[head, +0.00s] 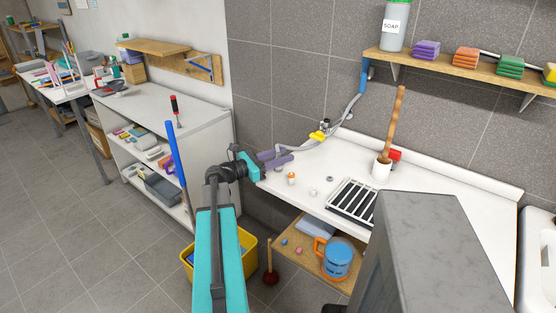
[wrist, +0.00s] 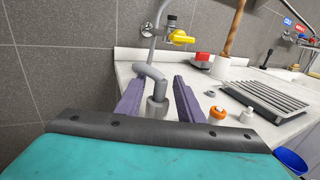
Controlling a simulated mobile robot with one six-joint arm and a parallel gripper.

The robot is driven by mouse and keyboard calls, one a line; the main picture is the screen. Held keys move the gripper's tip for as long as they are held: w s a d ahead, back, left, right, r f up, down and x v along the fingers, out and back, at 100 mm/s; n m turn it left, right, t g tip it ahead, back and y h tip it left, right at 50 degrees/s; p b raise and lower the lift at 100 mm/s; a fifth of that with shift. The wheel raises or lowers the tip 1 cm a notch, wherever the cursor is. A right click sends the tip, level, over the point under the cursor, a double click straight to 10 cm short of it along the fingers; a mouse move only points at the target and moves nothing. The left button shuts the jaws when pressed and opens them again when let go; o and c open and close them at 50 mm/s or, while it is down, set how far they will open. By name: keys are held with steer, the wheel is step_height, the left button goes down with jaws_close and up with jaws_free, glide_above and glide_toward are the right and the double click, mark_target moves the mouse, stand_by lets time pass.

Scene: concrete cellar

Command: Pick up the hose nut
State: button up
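My gripper (head: 272,157) is over the left end of the white counter, its two purple fingers apart; they also show in the wrist view (wrist: 160,98). Between them is a grey collar (wrist: 157,106) at the end of the grey hose (wrist: 150,72), with a gap showing at the right finger. The collar's lower part is hidden by my wrist. A small grey ring, nut-like (wrist: 210,93), lies apart on the counter to the right; the head view also shows it (head: 329,179). I cannot tell for certain which of the two is the hose nut.
An orange-and-white fitting (head: 291,178) and a small white piece (head: 313,193) stand on the counter (head: 440,210). A yellow-handled tap (wrist: 180,37) is at the wall behind. A shelf unit (head: 200,118) stands left.

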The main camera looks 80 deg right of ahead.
steer(key=shift+x, duration=1.3)
steer(key=shift+w, duration=0.1)
steer(key=shift+c, duration=0.2)
jaws_close()
